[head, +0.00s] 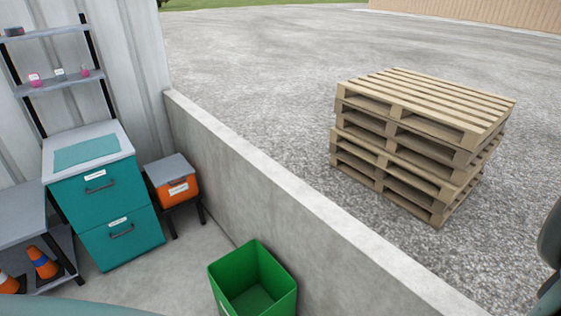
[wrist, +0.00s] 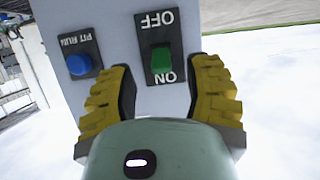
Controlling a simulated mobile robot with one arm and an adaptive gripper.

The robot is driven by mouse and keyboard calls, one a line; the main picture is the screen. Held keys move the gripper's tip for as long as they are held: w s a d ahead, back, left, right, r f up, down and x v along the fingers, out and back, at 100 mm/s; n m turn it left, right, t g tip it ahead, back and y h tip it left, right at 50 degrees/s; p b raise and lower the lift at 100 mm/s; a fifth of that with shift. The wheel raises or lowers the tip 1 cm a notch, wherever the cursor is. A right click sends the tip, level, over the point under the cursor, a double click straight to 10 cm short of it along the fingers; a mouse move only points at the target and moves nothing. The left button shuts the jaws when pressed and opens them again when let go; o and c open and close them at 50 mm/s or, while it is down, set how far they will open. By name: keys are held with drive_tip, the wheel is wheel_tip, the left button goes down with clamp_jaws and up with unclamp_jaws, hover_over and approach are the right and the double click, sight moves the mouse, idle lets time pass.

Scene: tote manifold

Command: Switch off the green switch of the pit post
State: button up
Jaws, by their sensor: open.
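In the wrist view the green switch (wrist: 160,60) sits on a dark plate marked OFF and ON, both upside down in the picture. The plate is on a pale grey post (wrist: 110,20). The green rocker lies nearer the ON end of its plate. A blue round button (wrist: 79,65) on a dark plate with upside-down lettering is left of it. My gripper (wrist: 164,82) is open, with its yellow fingers either side of the switch plate. I cannot tell whether they touch the post. The post does not show in the head view.
In the head view a low concrete wall (head: 270,190) runs across the middle. Teal drawers (head: 120,205), an orange box (head: 172,185) and an open green bin (head: 240,305) stand left of it. Stacked pallets (head: 420,130) stand on gravel beyond it.

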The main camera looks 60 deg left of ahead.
drive_tip(key=shift+x, duration=1)
drive_tip(key=shift+w+d+f, duration=0.15)
drive_tip(key=shift+w+d, duration=0.05)
drive_tip(key=shift+d, duration=0.1)
drive_tip(key=shift+o, duration=0.5)
clamp_jaws()
